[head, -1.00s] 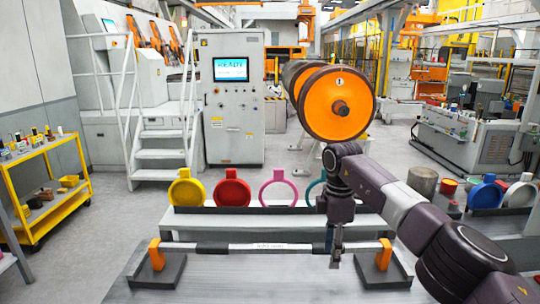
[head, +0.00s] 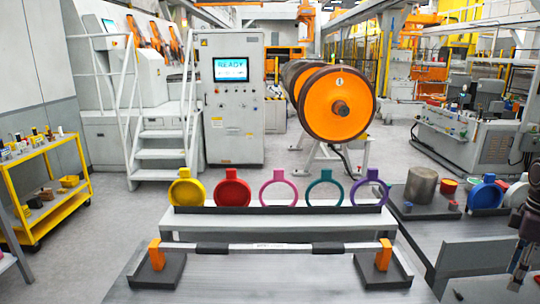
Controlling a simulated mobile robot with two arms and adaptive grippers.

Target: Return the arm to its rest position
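My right gripper (head: 518,268) hangs at the far right edge of the head view, dark and partly cut off by the frame. It is well away from the bar on the table, and its fingers are too small and dark to tell open from shut. My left gripper is not in view. A grey bar with black sleeves (head: 275,248) lies level across two orange supports (head: 155,255), (head: 384,254) on the front table (head: 270,280).
Behind the table, a white shelf (head: 270,228) carries yellow, red, pink, teal and purple rings. A right-hand table (head: 425,228) holds a grey cylinder (head: 421,185) and a blue ring (head: 485,193). An orange wheelset (head: 325,90) stands behind. The space above the bar is clear.

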